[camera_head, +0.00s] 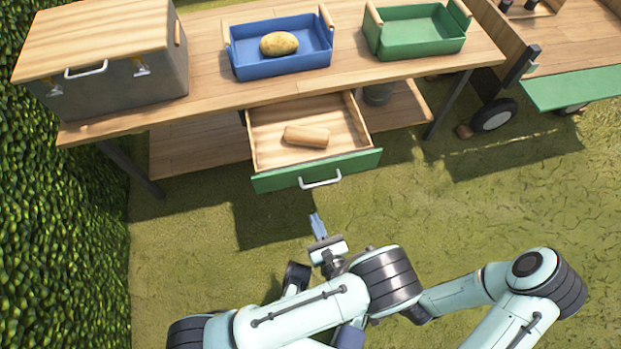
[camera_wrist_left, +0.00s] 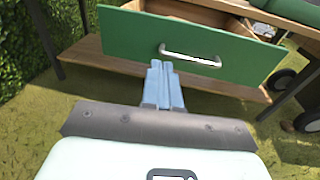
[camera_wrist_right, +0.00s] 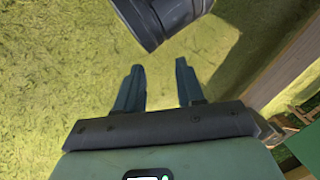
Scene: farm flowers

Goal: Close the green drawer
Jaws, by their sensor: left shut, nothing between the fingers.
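The green drawer (camera_head: 318,170) is pulled out from under the wooden table, with a wooden cylinder (camera_head: 306,137) lying inside. Its white handle (camera_head: 320,181) is on the green front; in the left wrist view the drawer front (camera_wrist_left: 190,52) and handle (camera_wrist_left: 190,55) are straight ahead. My left gripper (camera_head: 316,222) is shut and empty, a short way in front of the drawer front and apart from it; its fingers also show in the left wrist view (camera_wrist_left: 162,70). My right gripper (camera_wrist_right: 159,75) is open and empty over grass in the right wrist view; its fingers are not clear in the head view.
The wooden table (camera_head: 210,108) holds a metal box (camera_head: 115,87) with a wooden lid, a blue crate (camera_head: 283,62) with a potato (camera_head: 279,44), and a green crate (camera_head: 420,45). A cart (camera_head: 560,45) stands at right, a hedge (camera_head: 60,220) at left.

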